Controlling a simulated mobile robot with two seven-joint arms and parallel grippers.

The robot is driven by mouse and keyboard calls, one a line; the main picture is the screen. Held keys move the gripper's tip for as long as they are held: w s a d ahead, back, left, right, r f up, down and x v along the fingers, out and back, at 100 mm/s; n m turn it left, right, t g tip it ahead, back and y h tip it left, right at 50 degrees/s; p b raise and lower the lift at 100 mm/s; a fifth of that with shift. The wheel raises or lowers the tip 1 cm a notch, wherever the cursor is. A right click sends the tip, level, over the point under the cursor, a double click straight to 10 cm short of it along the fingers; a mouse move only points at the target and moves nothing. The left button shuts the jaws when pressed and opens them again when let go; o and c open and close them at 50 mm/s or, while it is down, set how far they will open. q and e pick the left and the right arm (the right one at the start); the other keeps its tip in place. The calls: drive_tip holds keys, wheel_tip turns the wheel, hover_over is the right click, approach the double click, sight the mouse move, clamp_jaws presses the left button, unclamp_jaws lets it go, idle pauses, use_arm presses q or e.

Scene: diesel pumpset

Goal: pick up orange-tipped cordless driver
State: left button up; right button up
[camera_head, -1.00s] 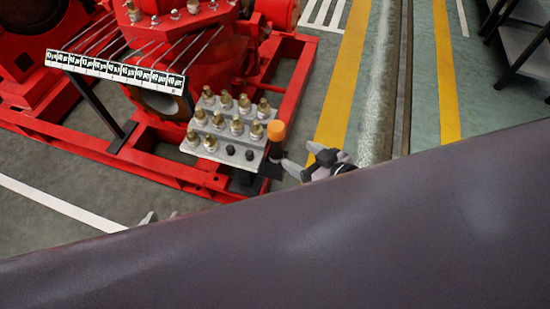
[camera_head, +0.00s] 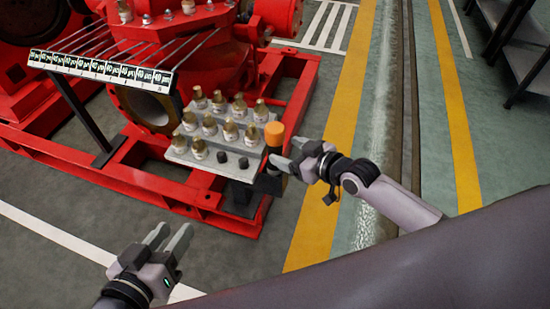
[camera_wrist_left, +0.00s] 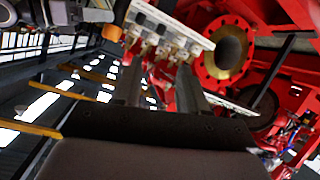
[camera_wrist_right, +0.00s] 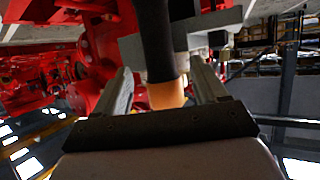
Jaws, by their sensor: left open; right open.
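The orange-tipped cordless driver (camera_head: 274,136) stands at the right end of the grey fitting tray (camera_head: 240,168), with its orange end up and a black body below. My right gripper (camera_head: 285,158) is open right beside the driver, its fingers pointing left at it. In the right wrist view the driver's orange part (camera_wrist_right: 166,93) and black body (camera_wrist_right: 154,40) show between the two open fingers (camera_wrist_right: 162,85); I cannot tell whether they touch it. My left gripper (camera_head: 172,238) is open and empty, low at the left over the floor. The left wrist view shows its open fingers (camera_wrist_left: 160,80).
The tray carries several brass fittings (camera_head: 230,130) close to the driver. A pipe (camera_head: 385,120) runs along the floor at right. Floor space in front is clear.

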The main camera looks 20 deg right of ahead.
sight(281, 148)
drive_tip(key=x, duration=0.1)
drive_tip(key=b+x, duration=0.1)
drive_tip(key=shift+w+a+f, duration=0.1)
drive_tip(key=shift+w+f, duration=0.05)
drive_tip(key=shift+f, duration=0.2)
drive_tip(key=shift+w+a, duration=0.2)
drive_tip(key=shift+w, duration=0.15)
use_arm(q)
drive_tip(key=shift+w+d+f+h, duration=0.15)
drive_tip(key=shift+d+h, duration=0.35)
drive_tip(key=shift+d, duration=0.2)
use_arm(e)
clamp_jaws()
drive_tip(key=shift+r, duration=0.15)
drive_tip(key=shift+r, duration=0.1)
